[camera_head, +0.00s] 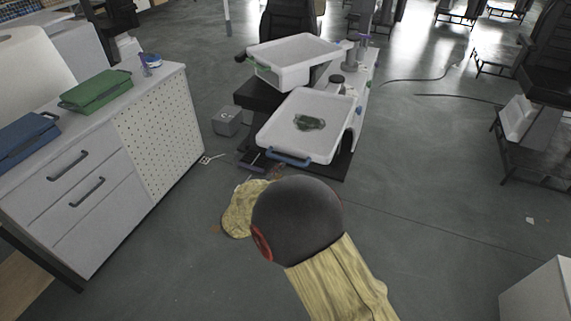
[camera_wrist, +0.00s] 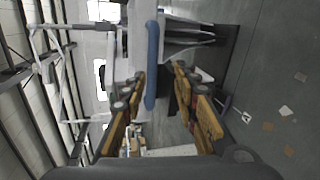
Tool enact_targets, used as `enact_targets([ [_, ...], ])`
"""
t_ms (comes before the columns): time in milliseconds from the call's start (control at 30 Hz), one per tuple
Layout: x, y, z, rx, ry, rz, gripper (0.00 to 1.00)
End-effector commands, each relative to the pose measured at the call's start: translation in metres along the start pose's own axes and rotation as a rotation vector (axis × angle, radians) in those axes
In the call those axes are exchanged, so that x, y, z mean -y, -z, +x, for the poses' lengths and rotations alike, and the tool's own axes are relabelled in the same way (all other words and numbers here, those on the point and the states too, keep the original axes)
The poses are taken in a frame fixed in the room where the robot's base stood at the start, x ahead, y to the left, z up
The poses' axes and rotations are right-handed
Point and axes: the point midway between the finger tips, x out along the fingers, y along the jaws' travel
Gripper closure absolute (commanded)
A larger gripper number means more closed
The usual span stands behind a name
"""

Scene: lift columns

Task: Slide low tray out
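The low tray (camera_head: 318,142) is white with a blue handle (camera_head: 290,159) on its near edge, and a small green item (camera_head: 310,122) lies in it. An upper white tray (camera_head: 292,62) with a green handle stands above and behind it. In the wrist view the blue handle (camera_wrist: 152,65) runs upright in the picture between my gripper's (camera_wrist: 160,74) spread fingers. The gripper is open; I cannot tell whether it touches the handle. In the head view my arm hides most of the gripper, just in front of the handle.
A white cabinet (camera_head: 95,178) with drawers and a perforated side stands at left, with a green case (camera_head: 97,91) and a blue case (camera_head: 28,140) on top. A grey cube (camera_head: 227,121) sits on the floor left of the trays.

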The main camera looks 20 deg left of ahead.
Motion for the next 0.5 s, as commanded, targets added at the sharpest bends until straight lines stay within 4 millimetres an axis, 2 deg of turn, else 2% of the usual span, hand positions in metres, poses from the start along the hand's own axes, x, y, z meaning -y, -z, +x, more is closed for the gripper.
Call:
enact_targets([
  [67, -0.01, 0.009, 0.0, -0.033, -0.037, 0.047, 0.7],
  [267, -0.011, 0.007, 0.006, -0.031, -0.04, 0.123, 0.7],
  [500, -0.011, 0.007, 0.041, -0.028, -0.039, 0.122, 0.7],
])
